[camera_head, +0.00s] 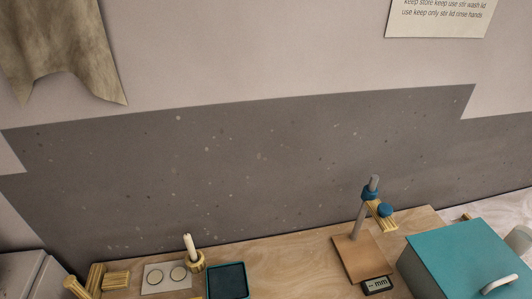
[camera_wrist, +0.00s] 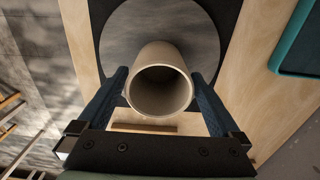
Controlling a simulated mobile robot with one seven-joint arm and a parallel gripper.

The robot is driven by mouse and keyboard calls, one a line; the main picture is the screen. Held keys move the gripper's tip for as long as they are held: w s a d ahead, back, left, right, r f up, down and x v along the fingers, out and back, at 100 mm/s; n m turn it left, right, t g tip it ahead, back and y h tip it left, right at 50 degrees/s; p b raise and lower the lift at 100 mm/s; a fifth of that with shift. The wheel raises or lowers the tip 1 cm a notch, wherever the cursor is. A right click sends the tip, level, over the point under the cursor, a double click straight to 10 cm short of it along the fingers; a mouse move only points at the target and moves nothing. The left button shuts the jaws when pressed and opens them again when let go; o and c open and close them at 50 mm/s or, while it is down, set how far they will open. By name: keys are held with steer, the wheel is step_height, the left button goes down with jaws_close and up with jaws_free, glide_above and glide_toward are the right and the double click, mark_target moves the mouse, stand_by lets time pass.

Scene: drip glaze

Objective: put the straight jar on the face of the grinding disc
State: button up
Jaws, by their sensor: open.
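The straight jar (camera_wrist: 158,92) is a plain beige cylinder with its open mouth towards the wrist camera. In the wrist view it stands upright against the grey face of the grinding disc (camera_wrist: 135,30), and its foot appears to rest on it, though the jar hides the contact. A dark surround borders the disc. My gripper (camera_wrist: 160,74) is open, with one blue finger on each side of the jar. The fingers are close to the jar's wall; I cannot tell whether either touches. The jar, disc and gripper are not in the head view.
In the head view, a teal-lidded box (camera_head: 465,256) stands at the right, with a measuring stand (camera_head: 359,258) beside it. A dark tray (camera_head: 228,281) and a plate with two round discs (camera_head: 167,277) lie further left. A teal-edged object (camera_wrist: 297,45) shows at the wrist view's right.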

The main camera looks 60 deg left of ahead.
step_height(320, 180, up, 10)
steer(key=r, duration=0.1)
steer(key=w+a+r+n+t+y, duration=0.1)
steer(key=w+r+t+y, duration=0.3)
steer(key=w+r, duration=0.7)
steer(key=w+d+r+n+t, duration=0.1)
steer(key=w+d+r+t, duration=0.2)
steer(key=w+r+t, duration=0.5)
steer(key=w+d+r+n+t, duration=0.15)
steer(key=w+r, duration=0.45)
steer(key=r, duration=0.6)
steer(key=d+r+t, duration=0.3)
steer(key=d+r, duration=0.1)
steer(key=r, duration=0.4)
steer(key=d+r+t, duration=0.3)
steer(key=r+t, duration=0.1)
steer(key=r, duration=0.4)
steer(key=s+d+r+t+h, duration=0.1)
steer(key=s+d+r+t, duration=0.1)
steer(key=r, duration=0.3)
steer(key=s+d+r+t+h, duration=0.2)
steer(key=s+d+r, duration=0.1)
steer(key=s+r, duration=0.2)
steer(key=s+d+r+n+t+h, duration=0.1)
steer(key=s+d+r+t, duration=0.1)
steer(key=r, duration=0.4)
steer(key=shift+s+d+r+t, duration=0.35)
steer(key=shift+s+t, duration=0.1)
steer(key=shift+s, duration=0.25)
